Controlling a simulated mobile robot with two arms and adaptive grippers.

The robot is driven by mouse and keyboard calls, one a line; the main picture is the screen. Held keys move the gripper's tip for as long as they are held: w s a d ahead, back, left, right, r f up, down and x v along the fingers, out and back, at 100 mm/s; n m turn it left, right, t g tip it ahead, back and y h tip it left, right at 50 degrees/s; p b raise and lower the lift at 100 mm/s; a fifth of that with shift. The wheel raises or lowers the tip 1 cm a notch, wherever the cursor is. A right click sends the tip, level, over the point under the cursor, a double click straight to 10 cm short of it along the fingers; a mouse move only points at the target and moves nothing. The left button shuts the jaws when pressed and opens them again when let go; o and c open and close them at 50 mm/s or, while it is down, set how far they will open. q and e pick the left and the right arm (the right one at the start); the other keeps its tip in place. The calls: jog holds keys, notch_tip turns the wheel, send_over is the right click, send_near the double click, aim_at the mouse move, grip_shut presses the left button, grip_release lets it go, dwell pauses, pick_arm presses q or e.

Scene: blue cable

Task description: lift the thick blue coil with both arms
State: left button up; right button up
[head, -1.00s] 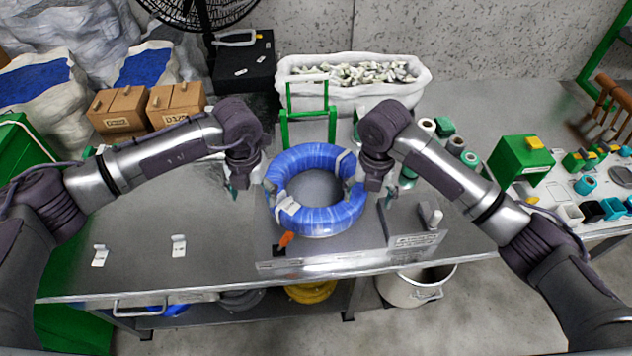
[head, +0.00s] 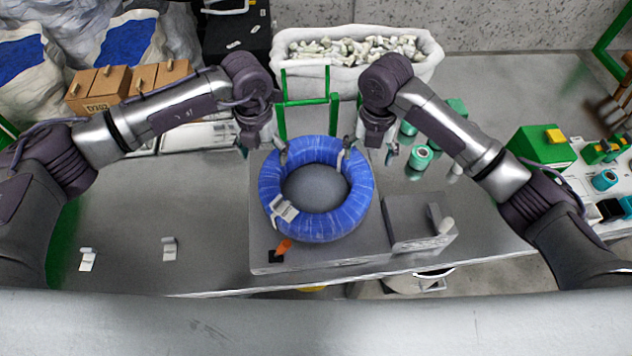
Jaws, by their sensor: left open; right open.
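The thick blue coil (head: 359,205) lies flat on a grey plate on the metal table, with a white tag (head: 283,210) on its near left side. My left gripper (head: 262,152) is open at the coil's far left. Its inner finger is over the ring and its outer finger is outside it. My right gripper (head: 367,156) is open at the far right, also with its inner finger over the ring and its outer finger outside. Neither holds the coil. Whether the fingertips touch it, I cannot tell.
A green frame (head: 334,115) stands just behind the coil, before a white bin (head: 430,68) of small parts. A grey holder (head: 412,222) stands to the right and an orange-handled piece (head: 284,247) in front. The table's left part is mostly clear.

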pick_arm(q)
notch_tip(320, 180, down, 14)
jog(key=shift+w, duration=0.15)
pick_arm(e)
notch_tip(320, 180, down, 14)
jog(key=shift+w, duration=0.15)
jog(key=shift+c, duration=0.2)
pick_arm(q)
grip_shut()
pick_arm(e)
grip_shut()
pick_arm(q)
jog(key=shift+w+r, duration=0.2)
pick_arm(e)
jog(key=shift+w+r, duration=0.2)
